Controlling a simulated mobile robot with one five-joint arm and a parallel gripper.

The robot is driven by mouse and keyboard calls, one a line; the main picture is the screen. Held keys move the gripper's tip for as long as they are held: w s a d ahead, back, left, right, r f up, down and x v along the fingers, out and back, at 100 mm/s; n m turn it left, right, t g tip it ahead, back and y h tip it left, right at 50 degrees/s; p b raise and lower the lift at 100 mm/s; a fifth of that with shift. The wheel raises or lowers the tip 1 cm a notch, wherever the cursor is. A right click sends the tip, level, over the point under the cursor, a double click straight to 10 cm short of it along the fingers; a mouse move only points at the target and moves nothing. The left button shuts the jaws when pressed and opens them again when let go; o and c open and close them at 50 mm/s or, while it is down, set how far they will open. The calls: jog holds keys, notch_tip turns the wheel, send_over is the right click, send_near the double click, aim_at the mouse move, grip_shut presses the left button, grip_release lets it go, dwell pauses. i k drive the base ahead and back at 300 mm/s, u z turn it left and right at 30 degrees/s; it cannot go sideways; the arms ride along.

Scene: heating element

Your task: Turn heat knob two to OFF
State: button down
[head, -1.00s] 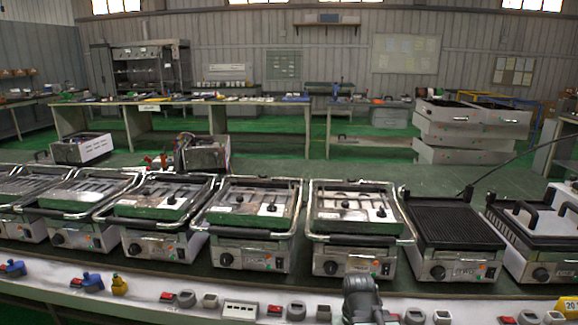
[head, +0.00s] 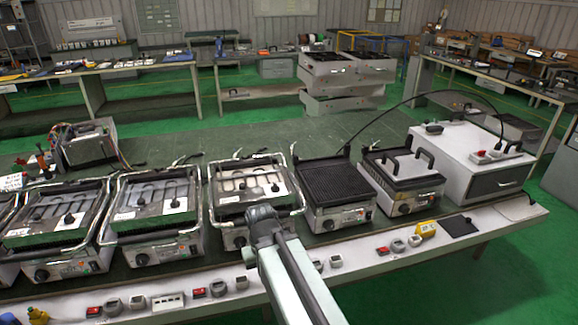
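A row of grills stands on the long bench, each with a dark heat knob low on its front. I see knobs on the left grill (head: 42,275), the second grill (head: 142,260), the middle grill (head: 240,242), the flat ribbed grill (head: 328,225) and the right grill (head: 404,209). I cannot tell which is knob two, and the settings are too small to read. My arm reaches in from the bottom, and its dark end, with my gripper (head: 262,217), is in front of the middle grill. Its fingers cannot be made out, and contact with the grill cannot be judged.
The bench's white front ledge (head: 350,264) holds several small switches and sockets, among them a yellow box (head: 426,229). A white drawer unit (head: 470,165) stands at the right end. Raised wire handles stick up from the grills. The green floor (head: 480,275) is clear at the lower right.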

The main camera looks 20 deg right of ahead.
aim_at(328, 225)
jog(key=z, duration=0.45)
jog(key=k, duration=1.25)
jog(key=z, duration=0.65)
jog(key=i, duration=0.75)
jog(key=u, duration=0.3)
jog(key=k, duration=0.85)
jog(key=u, duration=0.2)
jog(key=i, duration=0.95)
jog(key=z, duration=0.1)
